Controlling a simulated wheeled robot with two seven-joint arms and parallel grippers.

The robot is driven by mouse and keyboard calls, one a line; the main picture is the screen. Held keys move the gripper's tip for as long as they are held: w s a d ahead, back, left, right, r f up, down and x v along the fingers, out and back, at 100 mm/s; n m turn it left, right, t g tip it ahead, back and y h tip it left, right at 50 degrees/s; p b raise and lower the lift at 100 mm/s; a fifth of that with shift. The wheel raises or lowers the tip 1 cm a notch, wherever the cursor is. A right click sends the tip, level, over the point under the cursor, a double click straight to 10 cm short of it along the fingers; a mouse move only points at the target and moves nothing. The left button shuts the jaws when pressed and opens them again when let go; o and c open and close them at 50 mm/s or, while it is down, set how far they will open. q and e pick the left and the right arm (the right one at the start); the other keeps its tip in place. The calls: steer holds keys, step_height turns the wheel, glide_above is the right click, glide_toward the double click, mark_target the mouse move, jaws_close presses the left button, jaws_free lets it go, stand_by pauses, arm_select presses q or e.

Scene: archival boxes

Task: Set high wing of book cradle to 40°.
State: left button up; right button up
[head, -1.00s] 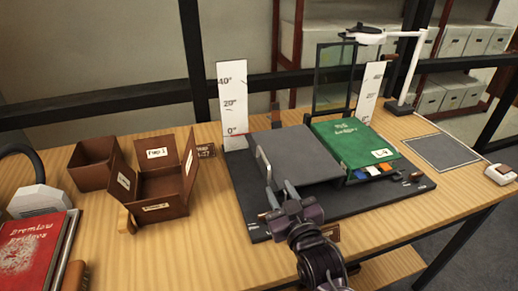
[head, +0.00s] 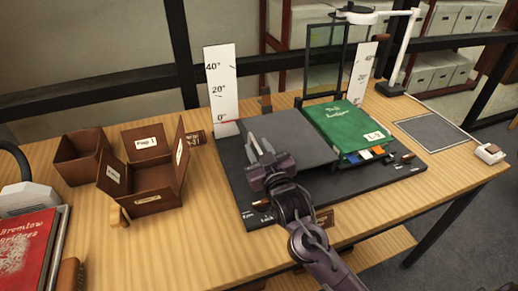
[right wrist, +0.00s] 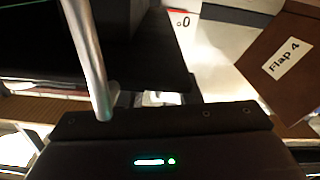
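The book cradle (head: 238,184) has a dark base. Its bare grey wing (head: 305,146) lies nearly flat on the left, and a green book (head: 345,125) lies on the right side. A red mark sits near 0° on the left scale (head: 221,85). A second scale (head: 361,72) stands behind the book. My right gripper (head: 260,146) is at the grey wing's left edge, by its silver bar handle. In the right wrist view the bar (right wrist: 88,60) passes in front of the gripper's palm; the fingers are not clear there. My left gripper is not in view.
Brown flap boxes (head: 150,178) stand left of the cradle, and a red book (head: 25,250) lies at the front left. A dark glass panel (head: 325,58) and a white lamp (head: 400,50) stand behind. A grey mat (head: 433,133) lies clear at the right.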

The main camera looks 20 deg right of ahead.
steer(key=c, duration=0.6)
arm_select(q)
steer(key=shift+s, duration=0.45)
arm_select(e)
jaws_close()
